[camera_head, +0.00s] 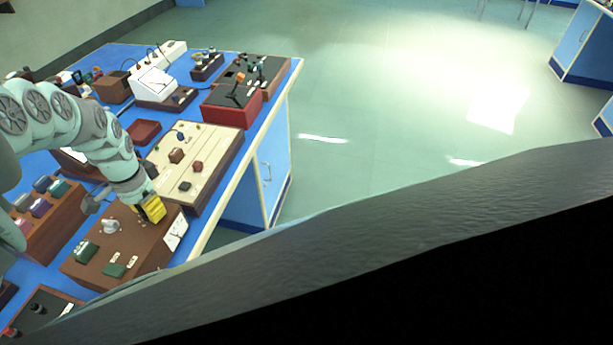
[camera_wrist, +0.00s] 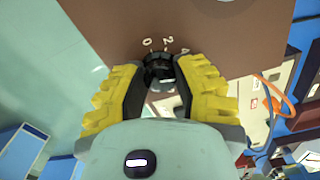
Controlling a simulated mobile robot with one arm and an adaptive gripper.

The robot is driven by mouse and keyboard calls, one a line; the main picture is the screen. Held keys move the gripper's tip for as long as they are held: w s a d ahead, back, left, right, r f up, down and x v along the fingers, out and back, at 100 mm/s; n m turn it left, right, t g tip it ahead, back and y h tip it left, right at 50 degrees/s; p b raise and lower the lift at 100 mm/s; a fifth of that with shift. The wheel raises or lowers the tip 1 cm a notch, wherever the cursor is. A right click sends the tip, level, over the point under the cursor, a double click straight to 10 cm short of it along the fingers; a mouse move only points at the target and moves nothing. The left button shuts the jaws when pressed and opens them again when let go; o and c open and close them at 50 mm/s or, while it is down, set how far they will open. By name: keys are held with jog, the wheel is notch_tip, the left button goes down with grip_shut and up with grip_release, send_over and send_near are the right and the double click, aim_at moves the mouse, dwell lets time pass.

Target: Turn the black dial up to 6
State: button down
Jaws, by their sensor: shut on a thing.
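The black dial (camera_wrist: 158,66) shows in the wrist view, on a brown panel (camera_wrist: 120,22) with white marks; I can read 0 and 2, and a further mark is partly hidden by a finger. My gripper (camera_wrist: 160,82) has its yellow-backed fingers on both sides of the dial and is shut on it. In the head view my gripper (camera_head: 152,212) is at the top of a brown box (camera_head: 120,238), near its white label. The dial is hidden there behind the fingers. The dial's pointer setting cannot be read.
The brown box also carries a light grey knob (camera_head: 109,227) and green parts (camera_head: 87,251). A cream board (camera_head: 215,150) with small knobs lies behind it, and a red box (camera_head: 230,107) farther back. The blue bench (camera_head: 112,55) is crowded; open floor lies to the right.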

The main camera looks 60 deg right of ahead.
jog(key=shift+m, duration=0.5)
jog(key=c, duration=0.6)
grip_release()
jog(key=shift+c, duration=0.2)
notch_tip(320, 180, up, 5)
jog(key=shift+w+a+r, duration=0.1)
jog(key=shift+w, duration=0.05)
jog(key=shift+r, duration=1.15)
